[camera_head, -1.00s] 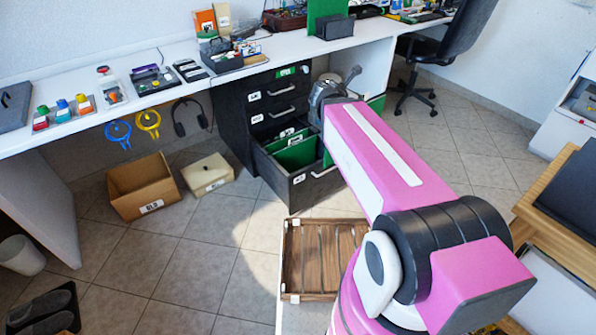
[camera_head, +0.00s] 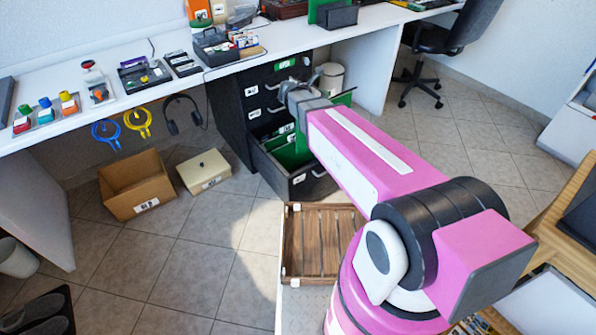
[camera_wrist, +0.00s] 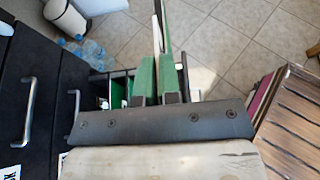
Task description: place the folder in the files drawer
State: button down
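The green folder (camera_wrist: 165,72) stands nearly edge-on between the fingers of my gripper (camera_wrist: 155,97) in the wrist view, and the fingers are shut on it. In the head view the folder (camera_head: 343,98) shows on both sides of my arm, which hides its middle. The bottom drawer (camera_head: 312,181) of the black cabinet is pulled out, with green folders inside; its label is too small to read. In the wrist view the drawer's green contents (camera_wrist: 117,92) lie just left of the held folder. My gripper is above or beside the open drawer; the folder's lower edge is hidden.
The black cabinet (camera_head: 229,119) stands under the white desk (camera_head: 215,69), with closed upper drawers. A wooden crate (camera_head: 291,241), a cardboard box (camera_head: 118,202) and a beige box (camera_head: 206,165) are on the floor. A white bin (camera_head: 333,75) stands behind the folder.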

jog(key=w+a+f, duration=0.3)
jog(key=a+f, duration=0.2)
jog(key=f, duration=0.1)
notch_tip(320, 180, down, 28)
jog(key=shift+w, duration=0.15)
dwell(0.4)
jog(key=c, duration=1.5)
grip_release()
jog(key=shift+o, duration=0.8)
